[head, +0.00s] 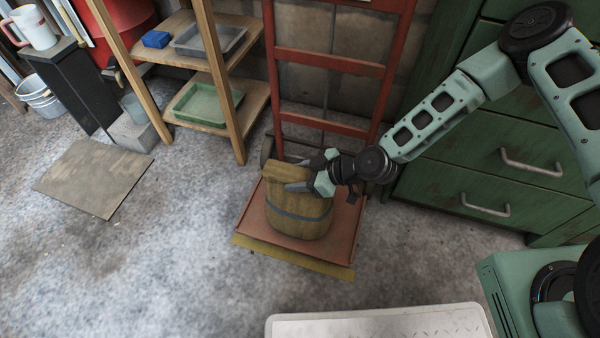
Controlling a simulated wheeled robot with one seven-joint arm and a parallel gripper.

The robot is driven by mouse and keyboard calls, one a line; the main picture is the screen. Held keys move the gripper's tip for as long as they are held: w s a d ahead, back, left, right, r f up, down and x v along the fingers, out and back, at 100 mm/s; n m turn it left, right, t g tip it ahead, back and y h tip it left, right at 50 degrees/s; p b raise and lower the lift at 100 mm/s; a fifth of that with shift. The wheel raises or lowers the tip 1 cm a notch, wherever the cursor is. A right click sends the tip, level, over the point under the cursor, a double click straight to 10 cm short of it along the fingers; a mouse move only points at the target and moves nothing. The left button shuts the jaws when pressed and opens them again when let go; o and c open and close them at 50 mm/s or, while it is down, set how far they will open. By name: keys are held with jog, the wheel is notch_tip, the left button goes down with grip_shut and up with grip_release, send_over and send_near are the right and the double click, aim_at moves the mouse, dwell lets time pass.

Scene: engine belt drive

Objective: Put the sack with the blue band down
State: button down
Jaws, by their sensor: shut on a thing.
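The sack (298,220) is tan with a dark blue-grey band around its middle. It looks upright, over the red-brown toe plate (345,216) of a hand truck. I cannot tell whether its bottom touches the plate. My gripper (300,183) is at the sack's upper right side, its fingers shut on the sack near the top. The far finger and the far side of the sack are partly hidden.
The red hand truck frame (327,61) stands behind the sack. Green drawers (490,150) are close on the right. A wooden shelf (202,108) with trays stands at the left. A flat board (95,177) lies on the open floor at left.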

jog(key=shift+w+a+f+b, duration=0.1)
jog(key=shift+f+b, duration=0.7)
jog(key=shift+f, duration=1)
jog(key=c, duration=0.6)
grip_release()
jog(key=shift+f, duration=0.15)
